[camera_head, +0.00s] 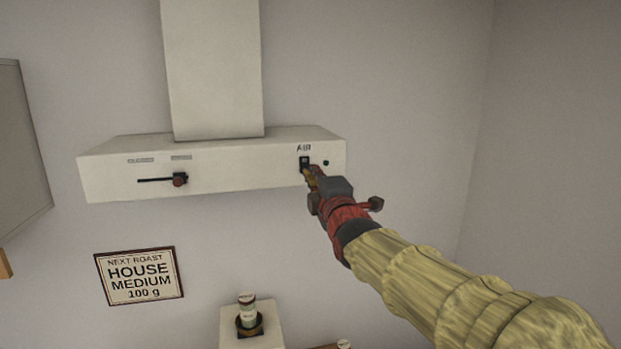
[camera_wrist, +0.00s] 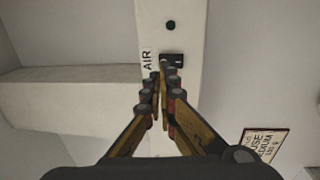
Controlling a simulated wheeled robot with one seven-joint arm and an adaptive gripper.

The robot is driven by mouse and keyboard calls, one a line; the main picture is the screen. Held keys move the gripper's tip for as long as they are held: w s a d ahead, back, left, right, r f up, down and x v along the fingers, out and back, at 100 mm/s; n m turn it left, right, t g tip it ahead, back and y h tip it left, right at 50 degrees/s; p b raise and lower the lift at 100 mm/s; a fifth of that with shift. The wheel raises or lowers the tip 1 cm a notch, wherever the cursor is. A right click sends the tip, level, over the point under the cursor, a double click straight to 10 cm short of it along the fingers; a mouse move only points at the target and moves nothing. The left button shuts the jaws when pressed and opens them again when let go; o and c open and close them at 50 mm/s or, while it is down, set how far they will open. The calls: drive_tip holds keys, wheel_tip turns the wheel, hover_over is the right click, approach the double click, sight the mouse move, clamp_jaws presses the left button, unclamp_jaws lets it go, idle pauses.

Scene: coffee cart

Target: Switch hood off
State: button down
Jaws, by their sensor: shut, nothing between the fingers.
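The white range hood (camera_head: 230,172) is on the wall, with its chimney above. Its front carries a small black switch (camera_head: 304,162) under the word AIR, near the right end. The switch also shows in the wrist view (camera_wrist: 172,60). My gripper (camera_head: 309,174) is shut and empty, with its fingertips right at the lower edge of the switch. In the wrist view the closed fingertips (camera_wrist: 163,73) point at the switch. I cannot tell whether they touch it. The tips partly cover the switch, and its on or off position is too small to tell.
A small black dot (camera_head: 326,163) sits right of the switch. A sign reading HOUSE MEDIUM (camera_head: 139,276) hangs below. A jar (camera_head: 248,313) stands on a white block lower down. The wall right of the hood is bare.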

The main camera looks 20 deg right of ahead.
drive_tip(key=s+b, duration=0.1)
drive_tip(key=s, duration=0.6)
drive_tip(key=shift+b, duration=0.3)
drive_tip(key=shift+r, duration=0.1)
